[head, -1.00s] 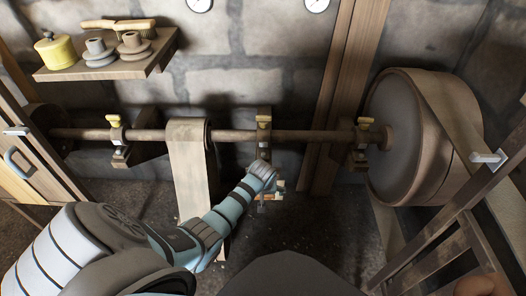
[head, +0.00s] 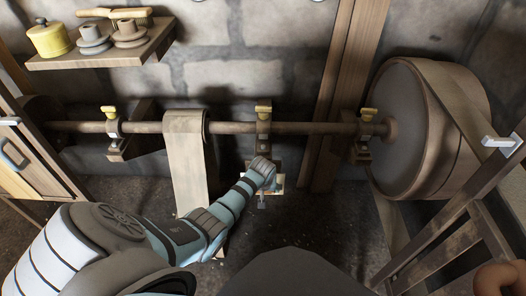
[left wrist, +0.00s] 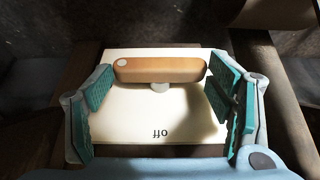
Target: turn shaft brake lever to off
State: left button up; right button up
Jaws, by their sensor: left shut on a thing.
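The shaft brake lever (left wrist: 160,69) is an orange-brown bar with a pale dot at its left end, lying crosswise over a cream plate (left wrist: 125,110) in the left wrist view. A pale pivot (left wrist: 160,87) shows below the bar. The word "off" (left wrist: 160,134) reads upside down near the plate's lower edge. My left gripper (left wrist: 164,88) has its teal pads at the two ends of the bar, shut on it. In the head view my left gripper (head: 262,176) is below the middle shaft bearing and hides most of the lever and plate. My right gripper is not in view.
A long shaft (head: 230,127) runs across the wall to a large drum (head: 415,130) at the right. A flat belt (head: 186,160) hangs left of my gripper. A wooden post (head: 345,90) stands to its right. A shelf (head: 105,59) with pots is at upper left.

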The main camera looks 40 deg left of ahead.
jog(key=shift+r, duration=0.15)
pick_arm(q)
jog(key=shift+s+a+p, duration=0.1)
jog(key=shift+p, duration=0.3)
jog(key=shift+s+a+r+n+t+h+p, duration=0.15)
jog(key=shift+n+t+h+p, duration=0.15)
jog(key=shift+t+h+p, duration=0.4)
jog(key=shift+a+f+t+h, duration=0.1)
jog(key=shift+f+t+h, duration=0.2)
jog(key=shift+h, duration=0.4)
jog(key=shift+s+a+f+t+h+b, duration=0.1)
jog(key=shift+a+t+h+b, duration=0.05)
jog(key=shift+t+h+b, duration=0.3)
jog(key=shift+f+n+t+h+b, duration=0.1)
jog(key=shift+n+t+h+b, duration=0.25)
jog(key=shift+b, duration=0.15)
jog(key=shift+t+h+b, duration=0.3)
jog(key=shift+h+b, duration=0.1)
jog(key=shift+b, duration=0.1)
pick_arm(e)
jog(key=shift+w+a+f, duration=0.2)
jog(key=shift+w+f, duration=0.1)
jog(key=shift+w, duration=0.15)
